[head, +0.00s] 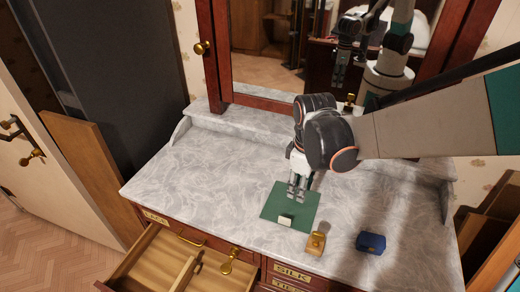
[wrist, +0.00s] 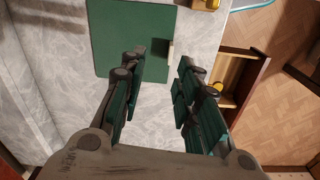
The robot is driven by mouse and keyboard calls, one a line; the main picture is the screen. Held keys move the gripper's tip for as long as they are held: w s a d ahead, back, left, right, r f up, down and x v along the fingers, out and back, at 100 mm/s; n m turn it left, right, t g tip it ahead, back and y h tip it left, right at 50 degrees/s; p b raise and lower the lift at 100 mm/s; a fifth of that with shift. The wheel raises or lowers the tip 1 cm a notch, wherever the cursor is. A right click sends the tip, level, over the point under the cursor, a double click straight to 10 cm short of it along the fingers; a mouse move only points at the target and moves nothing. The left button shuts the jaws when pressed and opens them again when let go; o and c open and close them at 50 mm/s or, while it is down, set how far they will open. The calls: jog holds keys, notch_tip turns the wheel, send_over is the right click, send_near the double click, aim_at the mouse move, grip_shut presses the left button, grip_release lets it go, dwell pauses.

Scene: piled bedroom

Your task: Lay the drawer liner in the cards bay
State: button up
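The green drawer liner (head: 275,208) lies flat on the grey marble top, with a small white tab (head: 285,222) near its front edge. In the wrist view the liner (wrist: 120,30) shows at the top, and its tab (wrist: 171,50) lies just beyond the fingertips. My gripper (head: 298,190) is over the right part of the liner, pointing down. In the wrist view my gripper (wrist: 162,70) is open, with nothing between its fingers. An open drawer (head: 158,258) with wooden dividers (head: 184,272) is at the lower left. I cannot read a cards label on any bay.
A wooden block with a brass top (head: 315,243) and a dark blue box (head: 371,243) stand right of the liner. A mirror (head: 270,50) rises behind. The marble left of the liner (head: 200,170) is clear. A dark cabinet (head: 110,70) stands left.

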jog(key=a+n, duration=0.1)
jog(key=a, duration=0.2)
jog(key=b, duration=0.6)
send_near(285, 219)
jog(key=f, duration=0.5)
jog(key=shift+w+d+f, duration=0.1)
jog(key=shift+w+d, duration=0.1)
jog(key=f+b, duration=0.3)
jog(key=f, duration=0.2)
jog(key=shift+a+b, duration=0.2)
jog(key=shift+b, duration=0.15)
grip_shut()
